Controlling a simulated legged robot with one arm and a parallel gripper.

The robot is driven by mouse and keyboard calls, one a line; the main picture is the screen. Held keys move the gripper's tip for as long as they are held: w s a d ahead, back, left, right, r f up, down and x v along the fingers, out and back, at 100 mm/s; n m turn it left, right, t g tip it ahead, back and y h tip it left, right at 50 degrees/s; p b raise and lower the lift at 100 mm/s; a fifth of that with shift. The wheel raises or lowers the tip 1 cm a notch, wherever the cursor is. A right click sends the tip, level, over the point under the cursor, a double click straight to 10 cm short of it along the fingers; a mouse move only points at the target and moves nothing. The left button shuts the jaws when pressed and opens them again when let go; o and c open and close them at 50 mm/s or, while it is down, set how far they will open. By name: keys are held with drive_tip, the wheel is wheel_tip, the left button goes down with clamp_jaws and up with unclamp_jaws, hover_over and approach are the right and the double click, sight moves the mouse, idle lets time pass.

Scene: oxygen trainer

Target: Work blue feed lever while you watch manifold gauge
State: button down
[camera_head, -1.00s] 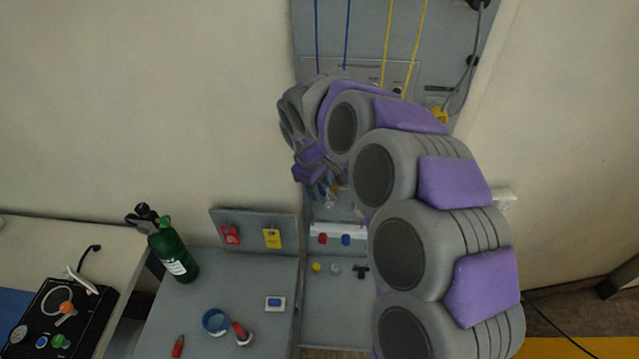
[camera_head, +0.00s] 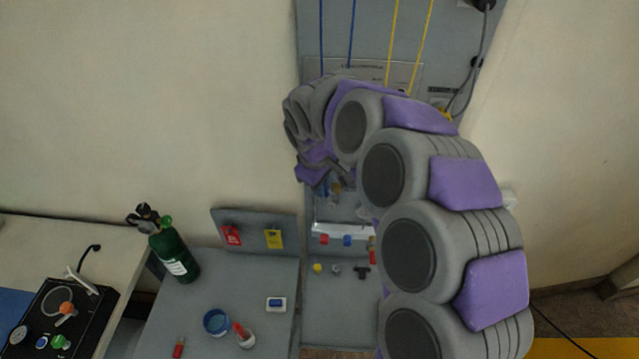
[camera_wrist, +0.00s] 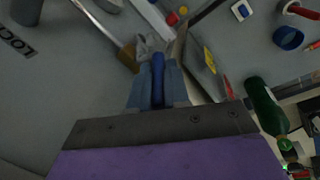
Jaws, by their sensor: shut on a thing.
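My gripper (camera_wrist: 157,88) is shut on the blue feed lever (camera_wrist: 158,70), which stands between its two pale blue-grey fingers in the wrist view. In the head view my gripper (camera_head: 332,186) is small and partly hidden in front of the grey wall panel (camera_head: 335,25). The lever cannot be made out clearly there. No readable manifold gauge face shows in either view. My arm covers much of the panel's lower right.
A green cylinder (camera_head: 174,256) stands on the grey bench (camera_head: 190,310) at left. A blue ring-shaped cup (camera_head: 216,322) and red-tipped items lie there. Small red and blue caps sit on a white strip (camera_head: 340,231) below my gripper. A black cable (camera_head: 478,75) hangs right.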

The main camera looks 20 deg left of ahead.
drive_tip(key=shift+w+d+r+g+y+p, duration=0.15)
drive_tip(key=shift+d+g+y+p, duration=0.25)
drive_tip(key=shift+d+y+p, duration=0.55)
drive_tip(key=shift+d+y, duration=0.25)
drive_tip(key=shift+y, duration=0.7)
drive_tip(key=c, duration=1.5)
unclamp_jaws()
drive_tip(key=o, duration=0.4)
drive_tip(key=shift+w+d, duration=0.1)
drive_tip(key=shift+d, duration=0.35)
drive_tip(key=v, duration=1.7)
drive_tip(key=shift+w, duration=0.25)
drive_tip(key=shift+d+r, duration=0.2)
